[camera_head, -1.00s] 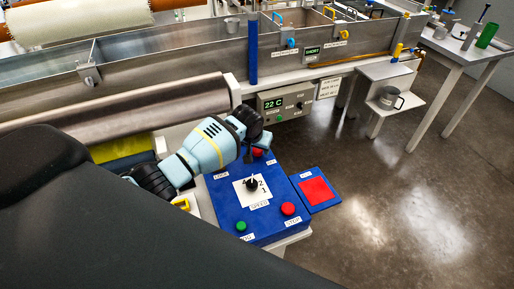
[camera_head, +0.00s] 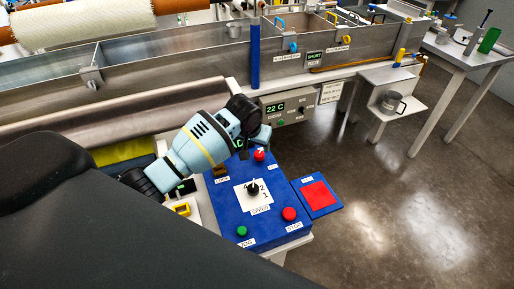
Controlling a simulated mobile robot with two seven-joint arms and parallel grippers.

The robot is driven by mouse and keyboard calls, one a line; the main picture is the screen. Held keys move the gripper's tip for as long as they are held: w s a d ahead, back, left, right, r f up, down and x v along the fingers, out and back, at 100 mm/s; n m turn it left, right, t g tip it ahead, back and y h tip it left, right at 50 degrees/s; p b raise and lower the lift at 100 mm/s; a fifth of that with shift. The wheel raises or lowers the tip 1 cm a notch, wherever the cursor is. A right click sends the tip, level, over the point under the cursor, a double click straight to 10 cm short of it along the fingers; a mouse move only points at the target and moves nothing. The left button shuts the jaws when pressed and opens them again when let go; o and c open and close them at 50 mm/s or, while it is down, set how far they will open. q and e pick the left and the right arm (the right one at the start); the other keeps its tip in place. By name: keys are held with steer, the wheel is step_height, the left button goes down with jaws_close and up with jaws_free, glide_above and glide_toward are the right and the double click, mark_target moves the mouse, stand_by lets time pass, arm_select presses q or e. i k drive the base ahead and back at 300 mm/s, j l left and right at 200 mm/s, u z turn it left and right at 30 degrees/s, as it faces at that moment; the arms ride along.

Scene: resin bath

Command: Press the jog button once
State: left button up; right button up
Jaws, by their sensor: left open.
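The blue control box (camera_head: 226,198) stands at the lower centre. A green button (camera_head: 242,231) sits near its front left corner, with a small label in front that seems to read JOG. My left gripper (camera_head: 260,143) is over the back edge of the box, beside a red button (camera_head: 259,155). It is open and seems empty, though its fingers are small and partly hidden by the wrist. It is well apart from the green button. My right gripper is not in view.
A speed dial (camera_head: 253,189) on a white plate is mid-box. A red stop button (camera_head: 289,214) is at the front right. A red pad (camera_head: 317,195) on a blue plate adjoins the box. The metal trough (camera_head: 180,70) and a temperature panel (camera_head: 286,108) stand behind.

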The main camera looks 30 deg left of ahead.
mark_target(242, 230)
steer(key=k, duration=1)
